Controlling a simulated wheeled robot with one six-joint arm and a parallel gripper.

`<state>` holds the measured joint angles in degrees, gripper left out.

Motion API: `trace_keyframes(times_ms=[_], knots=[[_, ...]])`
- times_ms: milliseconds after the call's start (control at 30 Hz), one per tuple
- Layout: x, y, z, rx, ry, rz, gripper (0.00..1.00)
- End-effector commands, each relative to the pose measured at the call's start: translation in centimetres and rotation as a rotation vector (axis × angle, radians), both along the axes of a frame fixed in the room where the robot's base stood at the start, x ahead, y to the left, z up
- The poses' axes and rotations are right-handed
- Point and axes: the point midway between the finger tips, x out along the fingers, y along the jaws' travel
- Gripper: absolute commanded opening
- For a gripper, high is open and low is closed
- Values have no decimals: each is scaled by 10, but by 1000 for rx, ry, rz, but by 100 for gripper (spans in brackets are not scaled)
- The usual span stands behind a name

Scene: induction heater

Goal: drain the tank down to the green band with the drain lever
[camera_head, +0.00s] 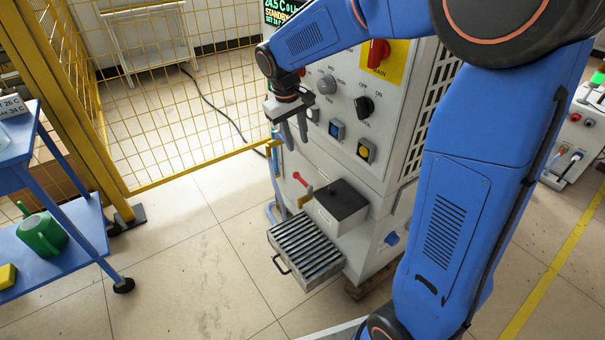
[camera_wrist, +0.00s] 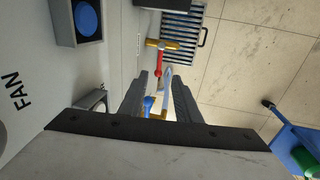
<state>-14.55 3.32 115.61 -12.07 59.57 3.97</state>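A red lever (camera_head: 303,182) sits low on the front of the grey cabinet (camera_head: 358,168). In the wrist view the red lever (camera_wrist: 159,62) shows beyond the fingertips, next to a brass fitting (camera_wrist: 162,44). My gripper (camera_head: 295,143) points down beside the cabinet front, above the lever and apart from it. In the wrist view my gripper (camera_wrist: 157,76) is open, with nothing between its fingers. A light blue tube (camera_wrist: 167,78) and a blue handle (camera_wrist: 149,103) show through the gap. I cannot make out the tank's level or green band.
Knobs and the blue button (camera_head: 337,130) are close to my gripper. A yellow mesh fence (camera_head: 190,110) is behind; a blue cart (camera_head: 75,235) stands left. Floor between is clear.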

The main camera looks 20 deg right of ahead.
Motion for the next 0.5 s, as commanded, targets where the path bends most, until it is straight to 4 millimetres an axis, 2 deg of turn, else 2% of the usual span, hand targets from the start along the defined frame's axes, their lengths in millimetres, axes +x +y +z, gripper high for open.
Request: trace_keyframes(times_ms=[100, 200, 367, 500], knots=[[15, 9, -11, -15, 17, 15, 30], [21, 13, -15, -21, 22, 21, 30], [24, 13, -23, -23, 25, 22, 30], [24, 9, -41, -22, 26, 22, 30]])
